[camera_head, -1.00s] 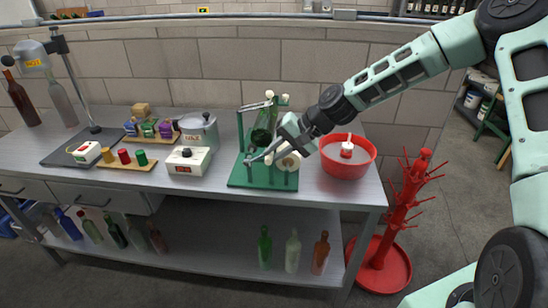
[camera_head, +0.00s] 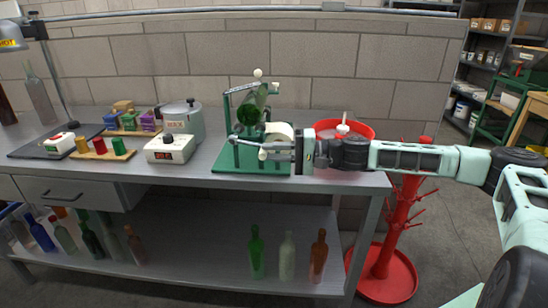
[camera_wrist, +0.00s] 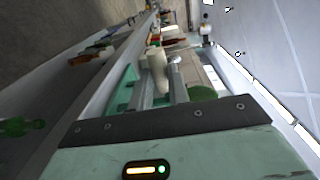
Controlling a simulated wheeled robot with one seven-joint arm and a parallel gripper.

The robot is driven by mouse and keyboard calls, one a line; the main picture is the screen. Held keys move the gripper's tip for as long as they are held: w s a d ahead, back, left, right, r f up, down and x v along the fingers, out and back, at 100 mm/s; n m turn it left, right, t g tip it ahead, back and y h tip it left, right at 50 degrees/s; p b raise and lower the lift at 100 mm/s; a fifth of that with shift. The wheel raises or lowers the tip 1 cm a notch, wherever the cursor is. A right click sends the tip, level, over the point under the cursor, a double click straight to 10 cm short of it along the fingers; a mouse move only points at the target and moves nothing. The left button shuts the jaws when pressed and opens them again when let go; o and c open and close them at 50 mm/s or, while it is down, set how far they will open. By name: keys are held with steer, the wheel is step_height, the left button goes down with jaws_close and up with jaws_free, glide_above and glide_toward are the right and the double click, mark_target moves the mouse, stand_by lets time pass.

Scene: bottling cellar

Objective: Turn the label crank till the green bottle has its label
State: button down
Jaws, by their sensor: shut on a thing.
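The green bottle (camera_head: 252,107) lies tilted in the green label stand (camera_head: 225,163), with its round base toward me. No label shows on the side of it that I see. A cream label roll (camera_head: 279,132) sits at the stand's right side. My gripper (camera_head: 268,150) reaches in from the right, low at the front of the stand. It is shut on the label crank's pale handle (camera_head: 262,154). In the wrist view the handle (camera_wrist: 155,62) shows between the fingers. The crank's arm is mostly hidden by the fingers.
A red tub (camera_head: 362,130) stands behind my wrist, with a red bottle rack (camera_head: 383,245) on the floor at the right. A white control box (camera_head: 170,149) and a lidded pot (camera_head: 186,120) stand left of the stand. Several bottles stand on the lower shelf (camera_head: 205,250).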

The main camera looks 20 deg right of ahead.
steer(key=shift+w+a+f+b, duration=0.15)
steer(key=shift+a+f+b, duration=0.2)
steer(key=shift+f+b, duration=0.35)
steer(key=shift+w+a+f+b, duration=0.1)
steer(key=shift+a+f+b, duration=0.25)
steer(key=shift+f, duration=0.7)
steer(key=shift+w+a+f+b, duration=0.15)
steer(key=shift+a+f+b, duration=0.15)
steer(key=shift+f+b, duration=0.45)
steer(key=shift+f, duration=0.15)
steer(key=c, duration=1.3)
jaws_free()
steer(key=shift+c, duration=0.2)
steer(key=v, duration=1.7)
steer(key=shift+d+b, duration=0.2)
steer(key=shift+b, duration=0.2)
steer(key=shift+s, duration=0.15)
